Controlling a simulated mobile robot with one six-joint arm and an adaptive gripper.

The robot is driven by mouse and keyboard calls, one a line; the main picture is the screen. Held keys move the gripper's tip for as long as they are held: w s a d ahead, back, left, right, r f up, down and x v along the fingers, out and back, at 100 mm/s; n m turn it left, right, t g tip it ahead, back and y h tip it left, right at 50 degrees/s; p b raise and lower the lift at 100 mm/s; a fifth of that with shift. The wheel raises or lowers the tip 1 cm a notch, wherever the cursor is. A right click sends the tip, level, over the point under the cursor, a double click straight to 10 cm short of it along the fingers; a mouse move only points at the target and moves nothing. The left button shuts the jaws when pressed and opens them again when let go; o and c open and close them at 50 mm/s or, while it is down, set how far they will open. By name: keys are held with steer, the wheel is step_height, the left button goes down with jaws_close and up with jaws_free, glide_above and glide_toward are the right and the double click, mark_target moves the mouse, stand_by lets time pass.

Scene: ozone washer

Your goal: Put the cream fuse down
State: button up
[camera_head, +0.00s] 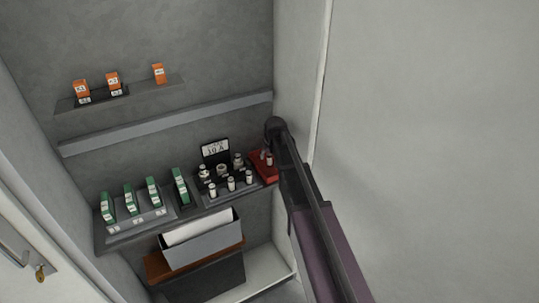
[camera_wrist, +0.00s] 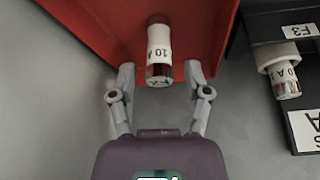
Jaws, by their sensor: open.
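The cream fuse (camera_wrist: 159,47), marked 10 A, is in the red tray (camera_wrist: 95,22) in the wrist view. Its near end points towards my gripper (camera_wrist: 160,73). My gripper is open, with one finger on each side of the fuse's near end and a gap showing on both sides. In the head view the red tray (camera_head: 261,171) is at the right end of the lower shelf, with small pale fuses in it. My arm partly covers that corner, and my fingertips cannot be made out there.
A dark fuse rack (camera_head: 228,201) with several pale fuses and a 10 A sign (camera_head: 215,149) stands left of the tray. Green modules (camera_head: 130,199) stand further left. The cabinet's side wall (camera_head: 299,75) is close on the right. A grey bin (camera_head: 202,246) is below.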

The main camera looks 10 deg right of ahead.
steer(key=shift+r, duration=0.1)
steer(key=p+v, duration=1.1)
steer(key=v, duration=0.1)
stand_by(0.6)
steer(key=shift+r, duration=0.1)
stand_by(0.6)
steer(key=s+f+m+g, duration=0.1)
steer(key=s+g, duration=0.3)
steer(key=s, duration=2)
steer(key=shift+s+f+g, duration=0.25)
steer(key=shift+s+g, duration=0.05)
steer(key=shift+s, duration=0.05)
steer(key=shift+f, duration=0.1)
